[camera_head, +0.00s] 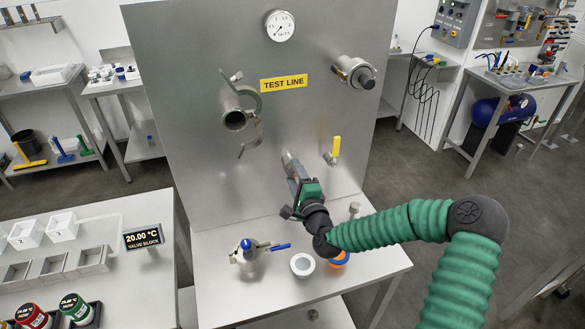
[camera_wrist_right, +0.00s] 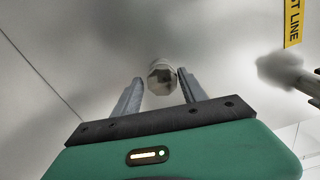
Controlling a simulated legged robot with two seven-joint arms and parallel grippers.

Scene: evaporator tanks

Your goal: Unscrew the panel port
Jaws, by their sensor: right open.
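The steel panel (camera_head: 225,60) stands upright with a yellow TEST LINE label. A short metal port (camera_head: 287,158) sticks out of its lower middle, partly hidden by my right gripper (camera_head: 294,172). In the right wrist view, a round, faceted metal end (camera_wrist_right: 161,77) of the port shows between the two fingertips. My right gripper (camera_wrist_right: 160,88) is open, with one finger on either side of it. Whether the fingers touch it cannot be told. My left gripper is not in view.
A clamped open pipe (camera_head: 235,120), a capped fitting (camera_head: 355,72), a gauge (camera_head: 280,26) and a yellow-handled valve (camera_head: 335,150) are on the panel. The bench (camera_head: 215,290) holds a blue-handled valve (camera_head: 247,253), a white ring (camera_head: 303,265) and an orange ring (camera_head: 339,260).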

